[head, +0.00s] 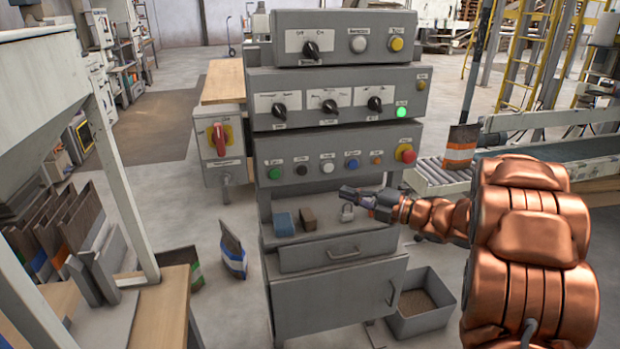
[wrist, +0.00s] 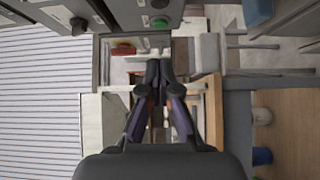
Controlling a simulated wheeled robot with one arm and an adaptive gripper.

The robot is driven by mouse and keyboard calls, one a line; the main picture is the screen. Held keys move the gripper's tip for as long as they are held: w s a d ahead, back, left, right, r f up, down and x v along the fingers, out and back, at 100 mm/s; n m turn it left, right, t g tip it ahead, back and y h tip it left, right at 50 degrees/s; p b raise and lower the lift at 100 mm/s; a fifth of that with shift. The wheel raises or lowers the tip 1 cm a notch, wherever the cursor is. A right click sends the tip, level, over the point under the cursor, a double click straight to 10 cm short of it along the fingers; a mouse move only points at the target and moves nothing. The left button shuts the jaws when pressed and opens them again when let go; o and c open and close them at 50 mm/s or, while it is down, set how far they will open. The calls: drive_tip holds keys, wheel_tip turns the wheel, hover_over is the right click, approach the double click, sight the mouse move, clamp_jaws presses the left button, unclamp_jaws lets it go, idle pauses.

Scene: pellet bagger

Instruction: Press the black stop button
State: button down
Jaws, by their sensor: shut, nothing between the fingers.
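The black button (head: 301,170) sits on the lower panel (head: 340,148) of the grey control cabinet. It is between a green button (head: 274,173) and a white button (head: 327,166). My gripper (head: 345,192) is shut and empty, in front of the cabinet, below and to the right of the black button in the head view. It looks clear of the panel, though its distance is hard to judge. In the wrist view my gripper's fingertips (wrist: 158,72) are together, below the green button (wrist: 160,22). I cannot make out the black button surely in the wrist view.
Blue (head: 351,163) and orange (head: 376,160) buttons and a red mushroom button (head: 405,153) share the row. A blue block (head: 283,223), a brown block (head: 308,219) and a padlock (head: 347,213) lie on the shelf below. A red rotary switch (head: 219,139) is at left.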

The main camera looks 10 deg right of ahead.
idle(0.3)
drive_tip(key=p, duration=0.3)
approach(298, 172)
drive_tip(key=shift+x, duration=2.95)
drive_tip(key=shift+w, duration=0.1)
